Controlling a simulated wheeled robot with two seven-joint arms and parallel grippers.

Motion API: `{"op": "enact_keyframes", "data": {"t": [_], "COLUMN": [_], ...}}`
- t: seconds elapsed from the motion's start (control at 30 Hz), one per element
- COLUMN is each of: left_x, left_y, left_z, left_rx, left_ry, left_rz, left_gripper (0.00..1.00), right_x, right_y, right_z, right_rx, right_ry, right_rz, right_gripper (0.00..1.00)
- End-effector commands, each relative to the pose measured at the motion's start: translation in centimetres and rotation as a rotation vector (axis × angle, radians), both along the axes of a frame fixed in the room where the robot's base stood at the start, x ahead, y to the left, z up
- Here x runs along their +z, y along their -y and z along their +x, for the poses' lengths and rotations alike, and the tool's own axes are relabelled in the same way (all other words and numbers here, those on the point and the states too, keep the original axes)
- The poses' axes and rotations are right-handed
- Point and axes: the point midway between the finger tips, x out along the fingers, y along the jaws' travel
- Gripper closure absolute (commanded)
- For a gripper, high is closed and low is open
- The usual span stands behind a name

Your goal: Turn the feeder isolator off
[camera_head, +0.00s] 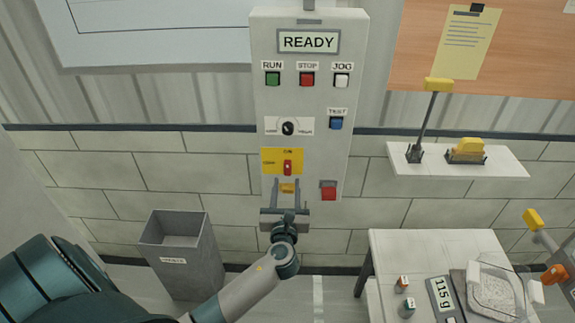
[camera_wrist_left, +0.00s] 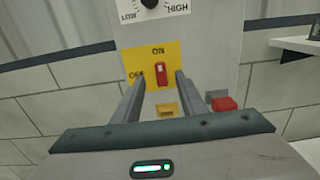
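The feeder isolator is a red lever (camera_head: 288,168) on a yellow plate (camera_head: 268,157) low on the grey control panel. In the left wrist view the lever (camera_wrist_left: 162,74) stands upright, pointing at the ON mark at the top of the yellow plate (camera_wrist_left: 133,60); OFF is marked at the left. My left gripper (camera_head: 286,183) is open and empty just in front of the plate's lower part. In the left wrist view its fingers (camera_wrist_left: 160,77) stand on either side of the lever, with gaps; I cannot tell how far their tips are from the plate. My right gripper is not seen.
Below the plate are a yellow part (camera_wrist_left: 167,109) and a red block (camera_head: 328,192). Above are a LOW–HIGH knob (camera_head: 288,128) and several buttons. A grey bin (camera_head: 182,253) stands at left. A wall shelf (camera_head: 500,170) and a table with a scale (camera_head: 443,297) are at right.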

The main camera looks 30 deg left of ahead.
Motion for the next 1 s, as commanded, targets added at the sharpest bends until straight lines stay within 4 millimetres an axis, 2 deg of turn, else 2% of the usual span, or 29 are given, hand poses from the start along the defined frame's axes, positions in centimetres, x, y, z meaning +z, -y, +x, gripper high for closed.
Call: {"op": "enact_keyframes", "data": {"t": [0.2,0.5,0.97,1.0], "left_x": [0.3,0.1,0.0,0.0], "left_y": [-2.1,-4.2,-4.6,-4.6], "left_z": [3.5,6.8,7.5,7.5], "left_rx": [0.001,0.0,0.0,0.0], "left_ry": [0.0,0.0,0.001,0.001], "left_rz": [0.001,0.0,-0.001,-0.001], "left_gripper": [0.62,0.62,0.62,0.69], "right_x": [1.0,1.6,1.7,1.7], "right_y": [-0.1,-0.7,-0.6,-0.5], "right_z": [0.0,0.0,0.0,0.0], "right_rx": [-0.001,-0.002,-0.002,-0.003], "right_ry": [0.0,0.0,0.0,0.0], "right_rz": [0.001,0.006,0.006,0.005], "right_gripper": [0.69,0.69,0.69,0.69]}}
